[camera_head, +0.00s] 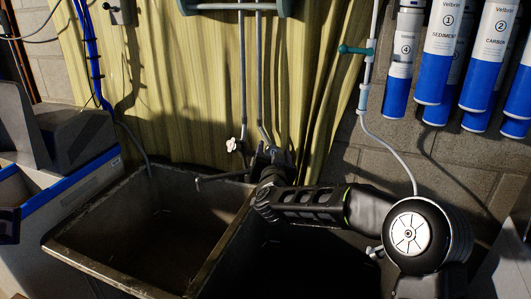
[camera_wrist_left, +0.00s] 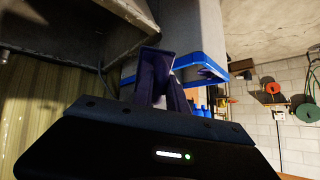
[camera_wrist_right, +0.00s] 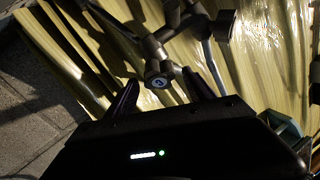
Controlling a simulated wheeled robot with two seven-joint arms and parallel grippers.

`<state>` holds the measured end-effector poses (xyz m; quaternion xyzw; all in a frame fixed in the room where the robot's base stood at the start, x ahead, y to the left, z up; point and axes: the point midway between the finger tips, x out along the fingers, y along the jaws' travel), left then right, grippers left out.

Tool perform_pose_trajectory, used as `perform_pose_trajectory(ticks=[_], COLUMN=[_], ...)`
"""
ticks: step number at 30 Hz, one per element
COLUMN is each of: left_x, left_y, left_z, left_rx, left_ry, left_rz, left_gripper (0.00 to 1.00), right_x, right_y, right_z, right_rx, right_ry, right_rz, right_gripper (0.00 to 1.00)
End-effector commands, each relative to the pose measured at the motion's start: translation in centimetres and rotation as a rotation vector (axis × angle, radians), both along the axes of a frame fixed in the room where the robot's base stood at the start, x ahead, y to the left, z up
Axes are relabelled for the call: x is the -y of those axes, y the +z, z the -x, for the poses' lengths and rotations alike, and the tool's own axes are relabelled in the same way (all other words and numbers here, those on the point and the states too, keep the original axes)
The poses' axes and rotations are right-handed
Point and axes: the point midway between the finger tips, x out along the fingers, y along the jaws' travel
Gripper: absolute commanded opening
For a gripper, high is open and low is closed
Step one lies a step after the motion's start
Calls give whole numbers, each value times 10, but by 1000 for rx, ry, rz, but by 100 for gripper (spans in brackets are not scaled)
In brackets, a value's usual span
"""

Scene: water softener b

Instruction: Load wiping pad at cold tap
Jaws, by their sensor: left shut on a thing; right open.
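The cold tap (camera_wrist_right: 158,76), with a round blue-marked cap, is in the right wrist view between the two dark fingers of my right gripper (camera_wrist_right: 161,88). The gripper is open; I cannot tell whether a finger touches the tap. In the head view my right arm reaches to the tap fitting (camera_head: 273,156) behind the sink, and its gripper (camera_head: 267,178) partly hides it. In the left wrist view my left gripper (camera_wrist_left: 168,82) is shut on a dark thing, too shaded to make out. I cannot identify a wiping pad in any view.
The tap spout (camera_head: 222,177) extends left over the grey double sink (camera_head: 100,222). A pale valve handle (camera_head: 231,145) sits on the pipes behind. Blue-and-white filter cartridges (camera_head: 435,85) hang at right. A blue-rimmed unit (camera_head: 75,178) stands left of the sink.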

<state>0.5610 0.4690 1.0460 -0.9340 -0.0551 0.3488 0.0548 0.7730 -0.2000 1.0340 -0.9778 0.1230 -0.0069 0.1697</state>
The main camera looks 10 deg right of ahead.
Motion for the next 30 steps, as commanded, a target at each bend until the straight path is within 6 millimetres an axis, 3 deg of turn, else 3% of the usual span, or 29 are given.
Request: perform_pose_trajectory(ticks=[7, 11, 24, 30], left_x=[0, 0, 0, 0], left_y=[-1, -4, -16, -18], left_z=[0, 0, 0, 0], left_rx=[1, 1, 1, 1], left_ry=[0, 0, 0, 0], left_rz=[0, 0, 0, 0], left_gripper=[0, 0, 0, 0], right_x=[-1, -5, -25, -29], right_y=[0, 0, 3, 3], right_z=[4, 16, 97, 115], right_rx=[0, 0, 2, 0], right_ry=[1, 3, 2, 0], right_rz=[0, 0, 0, 0], right_gripper=[62, 62, 62, 62])
